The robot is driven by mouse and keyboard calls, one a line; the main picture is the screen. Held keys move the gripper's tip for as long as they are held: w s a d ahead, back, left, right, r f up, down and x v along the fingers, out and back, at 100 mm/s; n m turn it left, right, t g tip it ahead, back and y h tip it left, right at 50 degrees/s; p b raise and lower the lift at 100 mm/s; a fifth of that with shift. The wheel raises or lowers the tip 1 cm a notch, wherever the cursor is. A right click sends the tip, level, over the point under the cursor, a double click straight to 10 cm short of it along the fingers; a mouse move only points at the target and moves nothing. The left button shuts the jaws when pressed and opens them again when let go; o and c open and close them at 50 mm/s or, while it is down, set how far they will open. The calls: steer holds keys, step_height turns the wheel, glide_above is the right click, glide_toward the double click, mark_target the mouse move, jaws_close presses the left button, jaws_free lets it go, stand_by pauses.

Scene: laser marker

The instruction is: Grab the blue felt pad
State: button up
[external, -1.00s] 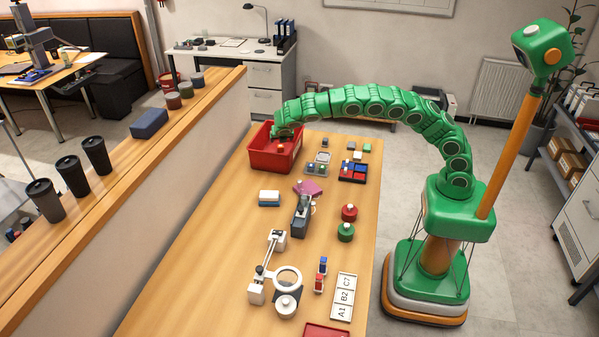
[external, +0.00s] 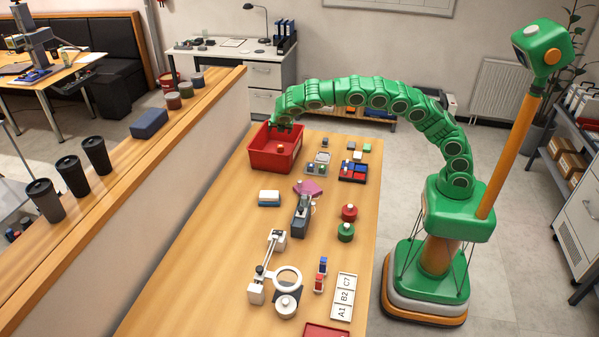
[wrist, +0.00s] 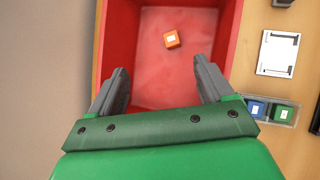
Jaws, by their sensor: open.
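My gripper (external: 281,126) is open and empty above the red bin (external: 270,160); its two grey fingers (wrist: 161,66) show apart in the wrist view. An orange block with a white label (wrist: 171,39) lies on the bin floor, apart from the fingers. I cannot tell for sure which thing is the blue felt pad.
A holder with blue and green stamps (wrist: 271,112) stands right of the bin. A grey device (external: 301,216), a magnifier stand (external: 287,280) and red and green round pieces (external: 349,212) stand nearer the front. A wooden ledge (external: 190,115) runs along the left.

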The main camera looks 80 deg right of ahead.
steer(key=s+a+r+n+t+y, duration=0.1)
steer(key=s+a+n+t+y, duration=0.3)
steer(key=a+n, duration=0.9)
steer(key=s+a+r+n+t+y, duration=0.1)
steer(key=a+n+t+y, duration=0.5)
steer(key=n, duration=1.2)
steer(key=s+a+f+m, duration=0.2)
steer(key=s+a+m, duration=0.6)
steer(key=m, duration=0.5)
glide_toward(271, 193)
steer(key=shift+h, duration=0.4)
steer(key=x, duration=0.2)
steer(key=a+x, duration=0.1)
steer(key=x, duration=0.1)
steer(key=shift+w, duration=0.25)
steer(key=shift+w+f, duration=0.25)
steer(key=shift+w, duration=0.4)
steer(key=shift+x, duration=2.4)
